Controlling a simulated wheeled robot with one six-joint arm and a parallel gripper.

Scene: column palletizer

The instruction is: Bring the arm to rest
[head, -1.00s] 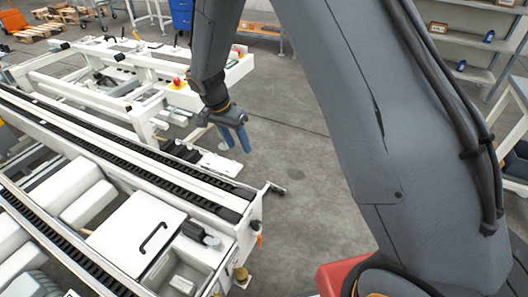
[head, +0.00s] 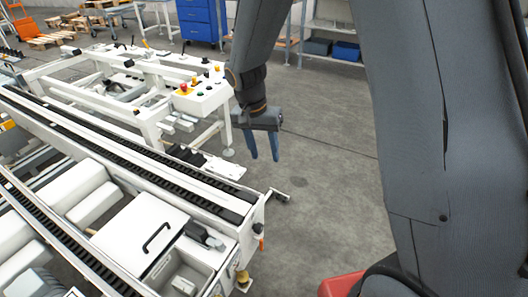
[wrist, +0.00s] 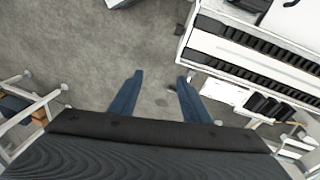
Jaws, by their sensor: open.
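My gripper (head: 264,146) hangs from my arm in the middle of the head view, pointing down with its two blue fingers apart. It is over the grey floor, to the right of the white conveyor frame. In the wrist view my gripper (wrist: 158,82) shows both blue fingers spread with only bare floor between them. It holds nothing.
A white conveyor (head: 140,175) with black chain tracks fills the left. A white control box (head: 195,95) with a red button stands close left of my gripper. A blue drawer cabinet (head: 200,20) and shelves (head: 335,28) stand behind. The floor (head: 330,190) between is clear.

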